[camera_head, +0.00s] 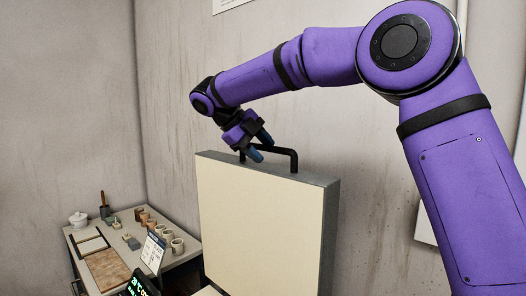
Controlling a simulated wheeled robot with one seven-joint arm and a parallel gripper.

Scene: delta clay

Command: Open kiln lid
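The kiln lid (252,225) is a thick slab with a cream face and grey edges. It stands raised and nearly upright. A black bar handle (294,161) sticks up from its top edge. My gripper (259,146) is at the left part of the handle, with its two blue-grey fingertips spread apart, one on each side of the bar. Whether the fingers touch the bar is not clear. The kiln body is mostly below the frame.
A work table (184,257) at the left holds a white lidded pot (78,219), several cups (166,236) and a brown board (108,268). A small sign (153,251) and a dark display (142,286) stand left of the lid. A wall is close behind.

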